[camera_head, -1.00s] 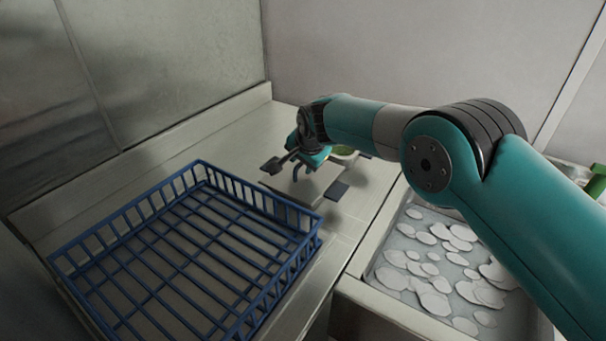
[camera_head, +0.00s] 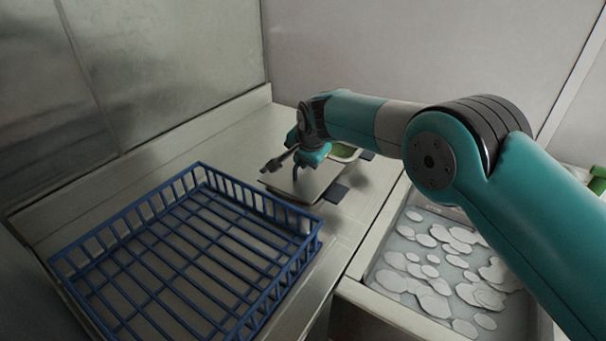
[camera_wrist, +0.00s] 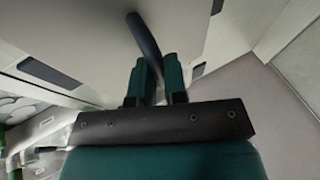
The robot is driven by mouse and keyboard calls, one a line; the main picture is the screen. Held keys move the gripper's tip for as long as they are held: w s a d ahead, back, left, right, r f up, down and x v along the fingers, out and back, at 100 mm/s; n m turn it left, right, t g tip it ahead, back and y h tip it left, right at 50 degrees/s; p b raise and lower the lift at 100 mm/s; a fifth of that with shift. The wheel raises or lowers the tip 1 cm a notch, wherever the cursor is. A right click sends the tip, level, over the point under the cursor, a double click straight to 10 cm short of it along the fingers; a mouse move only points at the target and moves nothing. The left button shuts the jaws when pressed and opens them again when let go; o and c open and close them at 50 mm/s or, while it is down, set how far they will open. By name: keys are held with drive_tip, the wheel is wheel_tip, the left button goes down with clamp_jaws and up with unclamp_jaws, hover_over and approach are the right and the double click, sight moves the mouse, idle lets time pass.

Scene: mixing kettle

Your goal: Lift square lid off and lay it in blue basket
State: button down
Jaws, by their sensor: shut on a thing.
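The square lid (camera_head: 315,188) is a pale metal plate with a dark curved handle. My gripper (camera_head: 308,164) is over the lid and shut on the handle (camera_wrist: 143,38), which stands between the two fingers in the wrist view. The lid seems slightly raised and tilted over a container with dark side tabs. In the wrist view the lid's pale underlying surface (camera_wrist: 85,35) fills the upper left. The blue basket (camera_head: 320,237) is an open wire basket, empty, to the left and front of the lid.
A basin (camera_head: 372,290) with many pale round slices (camera_head: 435,260) lies at the right, partly behind my arm. Walls close the counter (camera_head: 225,130) at the back and left. The counter behind the basket is clear.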

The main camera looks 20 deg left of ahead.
drive_tip(key=shift+r+p, duration=0.7)
drive_tip(key=shift+r, duration=1.1)
